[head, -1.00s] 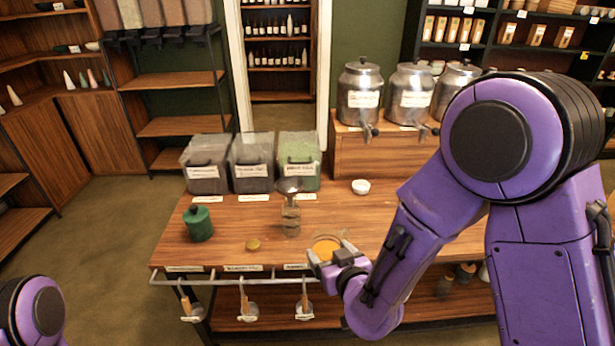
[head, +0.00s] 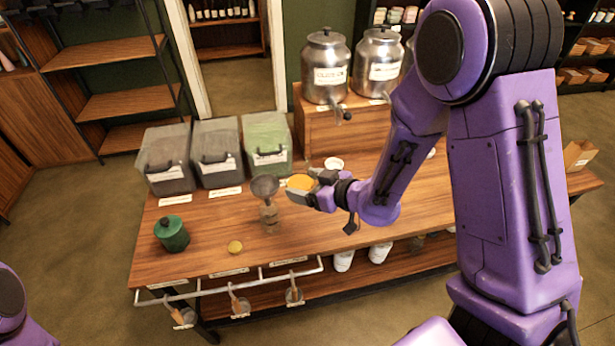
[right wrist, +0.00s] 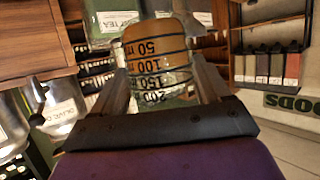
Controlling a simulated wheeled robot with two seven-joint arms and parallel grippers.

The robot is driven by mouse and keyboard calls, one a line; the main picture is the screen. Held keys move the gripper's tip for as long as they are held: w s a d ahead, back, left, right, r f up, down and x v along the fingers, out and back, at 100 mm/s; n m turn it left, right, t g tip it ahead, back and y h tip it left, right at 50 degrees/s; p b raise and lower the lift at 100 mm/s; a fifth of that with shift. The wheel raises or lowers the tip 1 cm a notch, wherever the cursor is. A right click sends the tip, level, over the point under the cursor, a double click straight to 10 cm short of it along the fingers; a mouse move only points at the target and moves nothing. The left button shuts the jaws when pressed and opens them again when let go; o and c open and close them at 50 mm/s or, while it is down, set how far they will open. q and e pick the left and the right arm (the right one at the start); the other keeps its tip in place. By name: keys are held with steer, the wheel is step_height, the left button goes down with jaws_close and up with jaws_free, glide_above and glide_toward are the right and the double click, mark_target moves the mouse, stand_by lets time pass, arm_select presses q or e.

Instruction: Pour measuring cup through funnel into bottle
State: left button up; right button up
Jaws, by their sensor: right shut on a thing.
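My right gripper (head: 316,190) is shut on the measuring cup (head: 300,182), which holds orange liquid. The cup is close to the right of the funnel's rim in the head view. In the right wrist view the cup (right wrist: 158,58) sits between the fingers, with black volume marks and the orange content toward the top of the picture. The grey funnel (head: 264,187) stands in the mouth of a clear glass bottle (head: 269,215) on the table. A small yellow-brown round lid or cork (head: 235,247) lies on the table, left of the bottle. My left gripper is out of view.
The wooden table (head: 210,250) bears a green canister (head: 172,234) at left and several lidded bins (head: 215,155) behind. A small white bowl (head: 334,163) stands behind the gripper. Metal dispensers (head: 326,70) stand at the back right. Scoops hang from the front rail (head: 240,281).

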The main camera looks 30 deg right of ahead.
mark_target(293, 180)
steer(key=shift+w+a+r+g+p, duration=0.3)
steer(key=shift+w+p, duration=0.3)
steer(key=shift+p, duration=0.35)
steer(key=p, duration=0.2)
steer(key=g+h+p, duration=0.1)
steer(key=shift+s+a+r+n+g+h+p, duration=0.1)
steer(key=shift+a+r+n+g+h+p, duration=0.2)
steer(key=shift+a+p, duration=0.1)
steer(key=shift+w+a+f+g, duration=0.2)
steer(key=shift+w+f+g, duration=0.1)
steer(key=shift+f, duration=0.05)
steer(key=shift+w+a+f+g+h, duration=0.2)
steer(key=shift+w+a+g+h, duration=0.1)
steer(key=shift+w+h, duration=0.25)
steer(key=shift+s, duration=0.1)
steer(key=shift+s, duration=0.1)
